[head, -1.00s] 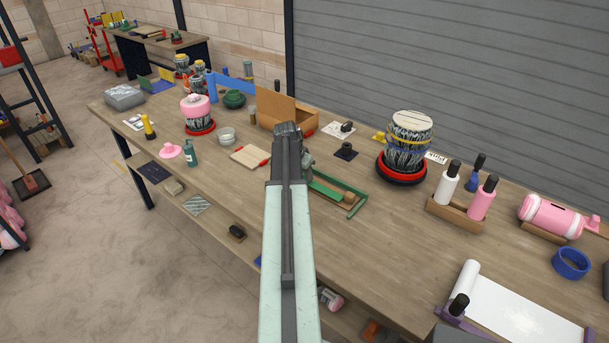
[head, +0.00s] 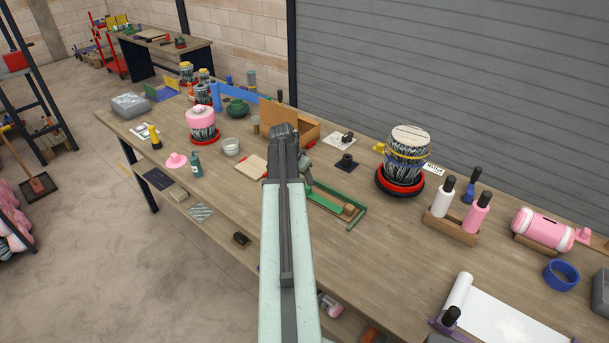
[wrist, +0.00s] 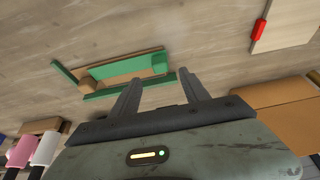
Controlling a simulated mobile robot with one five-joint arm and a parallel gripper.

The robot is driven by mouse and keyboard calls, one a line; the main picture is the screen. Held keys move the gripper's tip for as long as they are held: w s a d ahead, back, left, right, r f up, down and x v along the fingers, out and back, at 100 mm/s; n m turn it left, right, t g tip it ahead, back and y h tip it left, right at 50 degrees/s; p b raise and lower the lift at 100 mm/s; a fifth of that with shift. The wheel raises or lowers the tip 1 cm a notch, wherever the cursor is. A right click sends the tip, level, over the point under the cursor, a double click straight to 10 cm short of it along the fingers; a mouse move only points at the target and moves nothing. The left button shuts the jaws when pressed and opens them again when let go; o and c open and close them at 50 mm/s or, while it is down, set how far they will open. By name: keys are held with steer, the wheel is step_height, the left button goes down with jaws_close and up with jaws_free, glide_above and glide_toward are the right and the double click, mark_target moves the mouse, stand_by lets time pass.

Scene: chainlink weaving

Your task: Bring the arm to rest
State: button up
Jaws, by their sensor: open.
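My gripper shows in the wrist view (wrist: 157,92) with its two fingers spread apart and nothing between them. In the head view my arm reaches forward over the wooden workbench (head: 390,270), and its upper end hides most of the gripper. A green-railed wooden jig (head: 338,205) lies on the bench just right of the arm. The jig also shows beyond the fingertips in the wrist view (wrist: 120,72), apart from them as far as I can tell.
A cardboard box (head: 305,130) stands just behind the arm's end. A striped drum on a red ring (head: 407,152) stands to the right, near white and pink bottles (head: 457,212). A pink-topped pot (head: 201,122) is at left. Bare bench lies right of the arm.

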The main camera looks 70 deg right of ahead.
steer(key=shift+w+a+r, duration=0.1)
steer(key=shift+a+r, duration=0.05)
steer(key=shift+r, duration=0.05)
stand_by(0.6)
